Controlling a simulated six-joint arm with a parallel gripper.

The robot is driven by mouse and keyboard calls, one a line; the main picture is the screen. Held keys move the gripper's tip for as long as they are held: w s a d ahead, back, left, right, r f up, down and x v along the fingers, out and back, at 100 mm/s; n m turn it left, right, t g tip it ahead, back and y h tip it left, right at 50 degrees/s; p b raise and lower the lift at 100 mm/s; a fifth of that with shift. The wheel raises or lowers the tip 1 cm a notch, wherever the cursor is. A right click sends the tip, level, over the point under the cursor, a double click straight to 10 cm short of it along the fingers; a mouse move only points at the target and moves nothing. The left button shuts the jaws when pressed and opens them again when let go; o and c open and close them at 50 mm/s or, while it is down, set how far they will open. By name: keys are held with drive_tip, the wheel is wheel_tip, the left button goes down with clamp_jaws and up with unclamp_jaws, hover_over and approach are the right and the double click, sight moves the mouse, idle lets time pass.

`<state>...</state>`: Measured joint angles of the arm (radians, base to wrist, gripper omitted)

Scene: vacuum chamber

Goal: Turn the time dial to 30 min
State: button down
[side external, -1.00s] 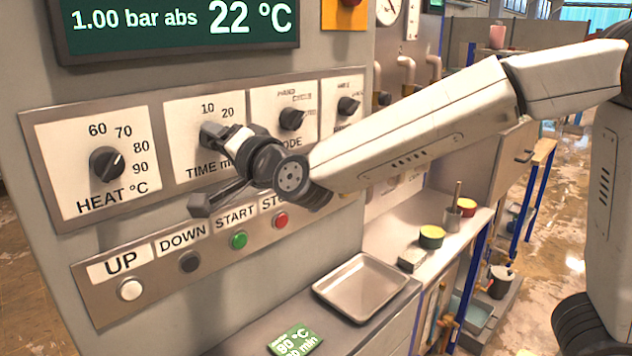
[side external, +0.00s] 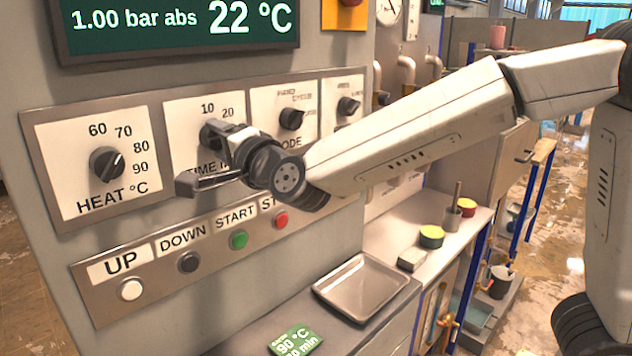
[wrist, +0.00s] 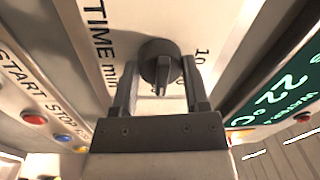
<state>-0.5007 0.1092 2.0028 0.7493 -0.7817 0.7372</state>
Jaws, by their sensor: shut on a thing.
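The time dial (wrist: 158,50) is a round black knob with a raised grip, on a white panel (side external: 178,112) marked TIME min. My gripper (wrist: 160,72) has one finger on each side of the knob and is shut on it. In the side external view, my gripper (side external: 216,134) is at the panel and covers much of the dial and its scale. The marks 10 and 20 show above it; a 30 mark is not readable. The exact setting of the pointer cannot be told.
The heat dial (side external: 107,163) is left of my gripper, and the mode dial (side external: 291,118) is to its right. Below are the UP (side external: 131,289), DOWN (side external: 189,262), START (side external: 239,240) and red stop (side external: 281,220) buttons. A display (side external: 180,28) hangs above; a metal tray (side external: 362,287) lies below.

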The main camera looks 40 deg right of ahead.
drive_tip(key=shift+c, duration=0.4)
unclamp_jaws()
drive_tip(key=shift+s, duration=0.15)
drive_tip(key=s, duration=0.7)
drive_tip(key=shift+s+f, duration=0.25)
drive_tip(key=shift+f, duration=0.1)
drive_tip(key=d+f+n+g+y, duration=0.1)
drive_tip(key=d+f+n+g, duration=0.3)
drive_tip(key=f, duration=0.4)
drive_tip(key=d+f+n+g+y, duration=0.1)
drive_tip(key=d+f+n+g, duration=0.2)
drive_tip(key=f+n, duration=0.4)
drive_tip(key=s+d+f+n+g+h, duration=0.2)
drive_tip(key=s+d+f+n+g, duration=0.2)
drive_tip(key=s+d+f+g, duration=0.5)
drive_tip(key=s+d+f, duration=0.1)
drive_tip(key=s+f, duration=0.4)
drive_tip(key=shift+s+d+f+n, duration=0.2)
drive_tip(key=shift+d+n, duration=0.1)
drive_tip(key=shift+d, duration=0.1)
